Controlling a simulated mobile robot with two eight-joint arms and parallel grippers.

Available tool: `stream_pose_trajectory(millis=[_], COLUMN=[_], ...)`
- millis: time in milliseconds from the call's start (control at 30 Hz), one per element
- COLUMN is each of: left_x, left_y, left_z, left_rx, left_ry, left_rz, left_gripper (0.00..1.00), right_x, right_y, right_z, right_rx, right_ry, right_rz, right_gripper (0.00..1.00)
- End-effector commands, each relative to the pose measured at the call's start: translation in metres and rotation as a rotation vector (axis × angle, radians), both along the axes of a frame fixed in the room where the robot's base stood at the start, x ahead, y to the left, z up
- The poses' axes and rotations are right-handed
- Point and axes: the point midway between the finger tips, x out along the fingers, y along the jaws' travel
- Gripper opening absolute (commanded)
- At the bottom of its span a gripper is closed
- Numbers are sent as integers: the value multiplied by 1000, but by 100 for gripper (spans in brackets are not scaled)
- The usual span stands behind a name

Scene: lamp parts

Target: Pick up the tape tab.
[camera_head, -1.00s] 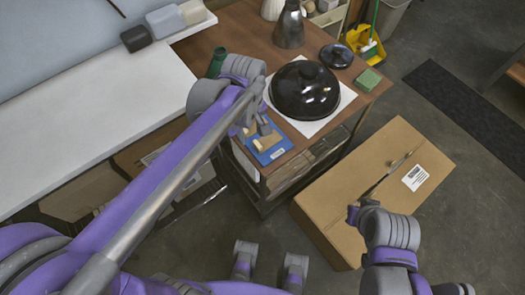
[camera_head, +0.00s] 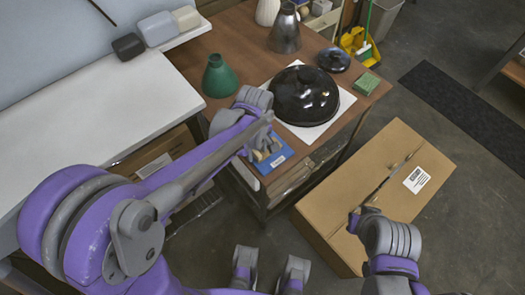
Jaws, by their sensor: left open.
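A large closed cardboard box (camera_head: 350,190) lies on the floor at the right. A dark line runs along its top, with a small tan raised piece (camera_head: 396,165) near its upper end. I cannot tell whether this piece is the tape tab. My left gripper (camera_head: 267,148) is open above the blue tray (camera_head: 279,158) at the brown table's front edge. Small tan pieces (camera_head: 262,156) show beneath it, partly hidden by the fingers. My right gripper (camera_head: 357,214) is low over the box's near part, beside the dark line. Its fingers are too small to read.
On the brown table (camera_head: 222,40) stand a black glossy dome (camera_head: 304,94) on a white sheet, a green cone (camera_head: 219,76), a grey shade (camera_head: 285,30), a dark disc (camera_head: 334,59) and a green block (camera_head: 366,84). A white table (camera_head: 90,110) is at left.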

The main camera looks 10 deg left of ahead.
Motion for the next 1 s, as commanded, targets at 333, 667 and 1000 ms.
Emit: stream_pose_trajectory(millis=[333,667,1000], left_x=[0,0,0], left_y=[0,0,0], left_z=[-2,-2,2], left_rx=[0,0,0], left_ry=[0,0,0], left_rz=[0,0,0], left_gripper=[39,0,0], right_x=[0,0,0], right_y=[0,0,0], right_z=[0,0,1], right_rx=[0,0,0], right_ry=[0,0,0], right_rz=[0,0,0], right_gripper=[0,0,0])
